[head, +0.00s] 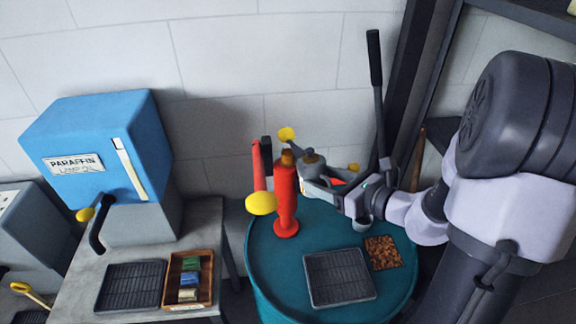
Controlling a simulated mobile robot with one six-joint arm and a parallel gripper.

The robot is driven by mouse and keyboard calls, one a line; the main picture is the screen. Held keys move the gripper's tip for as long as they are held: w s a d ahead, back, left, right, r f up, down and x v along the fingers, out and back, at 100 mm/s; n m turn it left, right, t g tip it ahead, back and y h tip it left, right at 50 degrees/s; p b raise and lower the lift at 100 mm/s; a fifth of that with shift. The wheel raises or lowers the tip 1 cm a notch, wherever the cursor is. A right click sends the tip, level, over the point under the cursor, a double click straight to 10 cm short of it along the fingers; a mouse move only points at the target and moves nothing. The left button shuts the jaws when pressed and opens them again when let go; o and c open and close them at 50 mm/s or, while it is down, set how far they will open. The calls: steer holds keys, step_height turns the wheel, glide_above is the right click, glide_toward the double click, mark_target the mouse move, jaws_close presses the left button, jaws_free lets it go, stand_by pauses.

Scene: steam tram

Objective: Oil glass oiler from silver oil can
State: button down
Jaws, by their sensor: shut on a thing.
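My gripper (322,186) is at the middle right, above the back of the teal drum top, partly behind a red pump-like stand. It is shut on a grey metal can with a cone-shaped top (312,160), which looks like the silver oil can. The can's lower part is hidden by the gripper and the red stand. Its spout cannot be made out clearly. I cannot make out a glass oiler in this view.
The red stand (285,203) with a yellow knob stands close left of my gripper. The teal drum (275,268) also bears a black ribbed tray (339,277) and a brown granular patch (383,252). A blue paraffin tank (95,150) stands left, behind a wooden box (207,262). A dark lever (375,75) rises behind.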

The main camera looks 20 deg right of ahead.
steer(key=f+b, duration=0.1)
steer(key=b, duration=0.2)
steer(key=shift+w+t+b, duration=0.15)
steer(key=shift+t+b, duration=0.25)
steer(key=t+b, duration=0.1)
steer(key=b, duration=0.2)
steer(key=f+y+b, duration=0.1)
steer(key=b, duration=0.2)
steer(key=shift+w+a+n+t+b, duration=0.15)
steer(key=shift+w+n+t+b, duration=0.15)
steer(key=shift+w+t+b, duration=0.1)
steer(key=shift+b, duration=0.4)
steer(key=shift+w+r, duration=0.1)
steer(key=shift+r, duration=0.25)
